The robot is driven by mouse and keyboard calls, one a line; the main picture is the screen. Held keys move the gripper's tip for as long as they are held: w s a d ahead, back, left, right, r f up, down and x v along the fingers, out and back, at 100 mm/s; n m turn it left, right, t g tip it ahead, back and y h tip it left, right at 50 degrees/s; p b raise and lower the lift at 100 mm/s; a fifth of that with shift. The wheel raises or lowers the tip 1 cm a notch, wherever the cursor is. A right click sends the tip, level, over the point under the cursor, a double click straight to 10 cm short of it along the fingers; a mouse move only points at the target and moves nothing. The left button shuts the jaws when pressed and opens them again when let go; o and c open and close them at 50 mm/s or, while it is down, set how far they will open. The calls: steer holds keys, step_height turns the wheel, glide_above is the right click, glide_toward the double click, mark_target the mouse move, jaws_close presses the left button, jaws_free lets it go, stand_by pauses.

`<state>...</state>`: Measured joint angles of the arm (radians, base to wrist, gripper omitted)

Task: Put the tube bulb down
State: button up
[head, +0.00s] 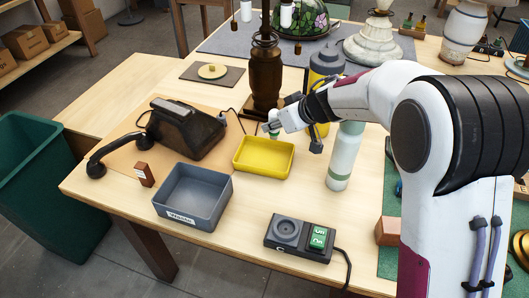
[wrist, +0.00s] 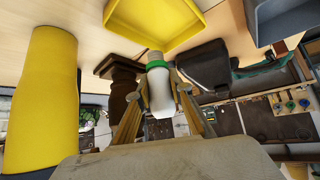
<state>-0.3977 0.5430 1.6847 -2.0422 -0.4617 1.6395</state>
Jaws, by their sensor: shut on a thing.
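The tube bulb (head: 274,129) is a small white tube with a green band, held upright or nearly so at the far side of the yellow tray. It also shows in the wrist view (wrist: 160,92), clasped between both fingers. My gripper (head: 271,125) is shut on it; its fingers (wrist: 160,108) flank the bulb in the wrist view. The yellow tray (head: 261,171) lies just in front of the gripper in the head view and looks empty. It also shows in the wrist view (wrist: 150,37). I cannot tell whether the bulb touches anything below.
A dark brown lamp base (head: 265,80) stands just behind, and a yellow-and-grey bottle (head: 326,66) behind right. A pale green bottle (head: 345,155) stands right of the tray. A black telephone (head: 187,130), grey bin (head: 192,205) and socket box (head: 300,238) are nearby. Bare wood lies before the tray.

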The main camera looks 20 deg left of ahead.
mark_target(275, 138)
steer(key=shift+w+r+m, duration=0.1)
steer(key=shift+m, duration=0.2)
stand_by(0.4)
steer(key=shift+f, duration=2.95)
steer(key=shift+f, duration=0.1)
steer(key=shift+f, duration=2)
steer(key=shift+f, duration=0.1)
steer(key=o, duration=1)
steer(key=shift+r, duration=0.2)
